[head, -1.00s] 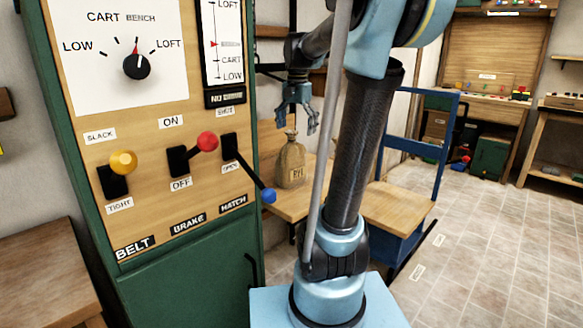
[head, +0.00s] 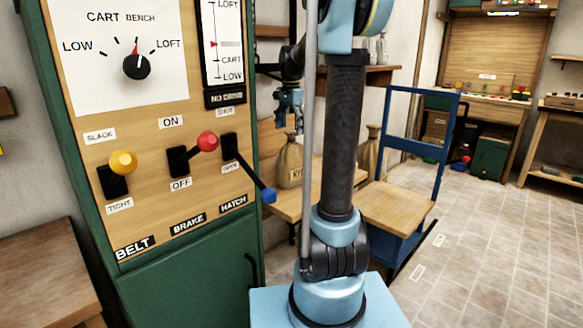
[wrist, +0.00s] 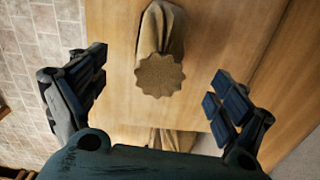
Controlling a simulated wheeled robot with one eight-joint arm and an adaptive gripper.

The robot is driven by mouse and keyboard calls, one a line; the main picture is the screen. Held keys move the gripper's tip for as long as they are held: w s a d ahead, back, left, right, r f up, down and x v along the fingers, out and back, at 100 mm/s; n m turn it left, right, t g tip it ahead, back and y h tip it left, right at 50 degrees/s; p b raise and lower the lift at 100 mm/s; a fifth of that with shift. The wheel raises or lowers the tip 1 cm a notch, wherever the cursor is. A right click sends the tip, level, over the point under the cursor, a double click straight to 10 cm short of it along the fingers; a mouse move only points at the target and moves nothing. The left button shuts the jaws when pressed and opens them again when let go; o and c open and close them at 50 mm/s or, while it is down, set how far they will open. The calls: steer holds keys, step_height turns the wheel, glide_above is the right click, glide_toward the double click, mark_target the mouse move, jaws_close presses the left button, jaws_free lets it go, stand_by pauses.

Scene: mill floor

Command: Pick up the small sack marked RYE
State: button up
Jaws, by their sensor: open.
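The small tan sack (head: 289,166) stands upright on a wooden bench, just right of the green control cabinet. Its dark label reads roughly RY, with the rest hard to make out. My gripper (head: 289,121) is open and empty, above this sack's tied neck. In the wrist view a sack's gathered, frilled top (wrist: 160,75) lies between my two spread fingers, with clear gaps on both sides. It appears to be the same sack, but its label does not show there.
A second sack (head: 369,152) stands to the right, partly behind my arm. The green cabinet (head: 190,262) with levers is close on the left. A blue cart (head: 399,209) with a wooden deck stands at the right. Tiled floor beyond it is clear.

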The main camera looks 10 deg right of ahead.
mark_target(291, 142)
step_height(291, 142, down, 5)
steer(key=shift+w+d+f, duration=0.1)
steer(key=shift+f, duration=1.25)
steer(key=shift+w+f, duration=0.1)
steer(key=shift+f, duration=1.2)
steer(key=c, duration=2.2)
steer(key=shift+o, duration=0.2)
steer(key=shift+r, duration=0.1)
